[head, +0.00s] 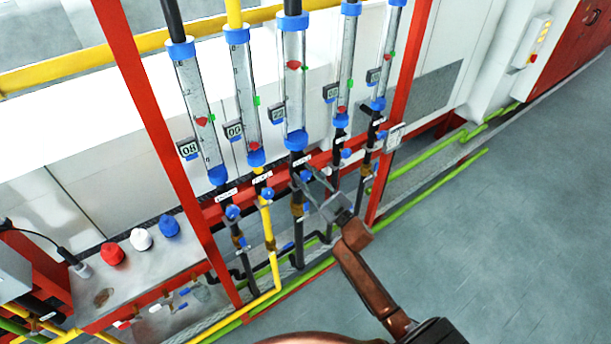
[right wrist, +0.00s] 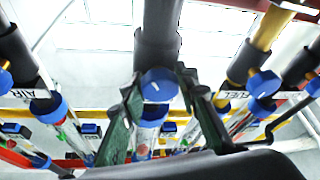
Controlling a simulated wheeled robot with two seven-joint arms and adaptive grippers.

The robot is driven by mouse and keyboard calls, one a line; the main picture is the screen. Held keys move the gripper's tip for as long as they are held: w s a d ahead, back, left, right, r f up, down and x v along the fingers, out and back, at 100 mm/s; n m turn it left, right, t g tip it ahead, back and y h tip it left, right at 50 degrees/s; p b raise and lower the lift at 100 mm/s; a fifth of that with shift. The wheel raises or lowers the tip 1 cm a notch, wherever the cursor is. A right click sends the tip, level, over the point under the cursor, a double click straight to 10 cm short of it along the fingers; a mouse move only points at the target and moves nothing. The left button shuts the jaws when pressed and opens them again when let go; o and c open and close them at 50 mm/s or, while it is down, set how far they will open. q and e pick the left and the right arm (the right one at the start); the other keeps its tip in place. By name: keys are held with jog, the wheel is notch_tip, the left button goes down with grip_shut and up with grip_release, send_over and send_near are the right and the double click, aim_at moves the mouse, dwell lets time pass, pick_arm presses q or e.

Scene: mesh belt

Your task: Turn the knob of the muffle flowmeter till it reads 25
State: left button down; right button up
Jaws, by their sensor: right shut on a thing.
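Several clear flowmeter tubes with blue end caps hang in a red frame. My right gripper (head: 316,182) is at the blue knob (head: 305,176) below the middle flowmeter (head: 293,85). In the right wrist view the gripper's two dark fingers (right wrist: 158,82) stand on either side of this blue knob (right wrist: 158,88), which has a white mark, and are shut on it. The middle tube has a red float (head: 294,65) in its upper half and a green marker. Its small display (head: 277,113) is too small to read surely, and so are the labels. My left gripper is out of view.
Neighbouring knobs (head: 267,194) and pipes stand close on both sides. The red frame post (head: 395,100) is right of the tubes. Red, white and blue caps (head: 141,239) sit on a grey bench at left. Green pipes run along the floor; open floor (head: 500,240) lies to the right.

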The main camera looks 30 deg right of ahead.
jog(key=shift+n+g+y, duration=0.3)
jog(key=shift+n+y, duration=0.2)
jog(key=shift+n, duration=0.7)
jog(key=o, duration=1.2)
jog(key=v, duration=1.2)
jog(key=shift+d, duration=0.1)
jog(key=shift+f, duration=0.1)
